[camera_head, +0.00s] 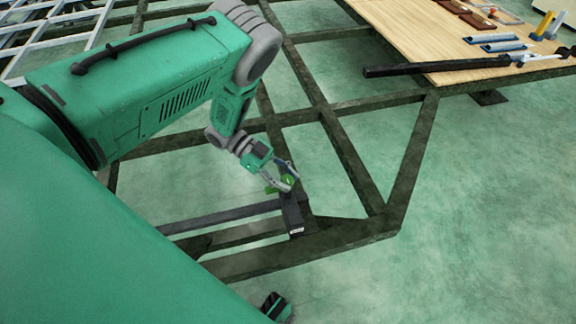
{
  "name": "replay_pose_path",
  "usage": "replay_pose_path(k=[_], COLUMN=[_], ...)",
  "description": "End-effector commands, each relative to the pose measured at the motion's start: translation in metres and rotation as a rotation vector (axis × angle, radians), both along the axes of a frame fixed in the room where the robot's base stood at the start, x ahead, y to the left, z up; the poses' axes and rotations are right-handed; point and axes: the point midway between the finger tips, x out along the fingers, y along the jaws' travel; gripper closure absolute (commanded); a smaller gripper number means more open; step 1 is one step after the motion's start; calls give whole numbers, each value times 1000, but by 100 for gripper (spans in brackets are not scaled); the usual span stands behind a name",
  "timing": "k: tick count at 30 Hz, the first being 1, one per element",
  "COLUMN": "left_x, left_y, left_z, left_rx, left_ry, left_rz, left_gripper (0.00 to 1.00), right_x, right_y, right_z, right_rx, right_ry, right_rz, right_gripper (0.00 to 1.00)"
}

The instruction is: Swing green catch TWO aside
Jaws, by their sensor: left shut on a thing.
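A small green catch (271,189) sits at the end of a dark block (292,214) on the trailer chassis frame (310,239). My left gripper (290,184) reaches down to it from the upper left, and its fingers are shut on the green catch. The fingers hide part of the catch, and any number on it is too small to read. A small dark and green part at the bottom edge (276,306) may be part of my right arm; its fingers cannot be made out.
Dark beams of the chassis (350,160) cross the middle, with green floor (470,220) showing between and beyond them. A wooden board (430,40) at the upper right bears several tools. A long black bar (435,66) lies across its near edge.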

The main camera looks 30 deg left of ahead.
Motion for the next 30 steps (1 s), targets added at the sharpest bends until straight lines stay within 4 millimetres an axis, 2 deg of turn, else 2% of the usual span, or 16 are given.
replay_pose_path(k=[6, 7, 8, 9, 20, 23, 30], left_x=[1, 1, 1, 1, 1, 0, -3], left_y=[2, 2, 2, 2, 5, 17, 64], left_z=[0, 0, 0, 0, 2, 6, 24], left_rx=[6, 6, 5, 5, 2, 4, 3], left_ry=[-3, -3, -3, -3, -3, -3, -2], left_rz=[2, 3, 2, 2, 2, 3, 6], left_gripper=[100, 64, 53, 51, 51, 51, 51], right_x=[0, 0, 0, 0, -2, -2, -2], right_y=[0, 0, 0, 0, 0, 0, 0], right_z=[0, 0, 0, 0, 1, 1, 1], right_rx=[0, 0, 0, 0, 0, 0, 0], right_ry=[0, 0, 0, 0, -2, -3, -3], right_rz=[0, 0, 0, 0, 0, 0, 0], right_gripper=[60, 60, 60, 60, 60, 60, 60])
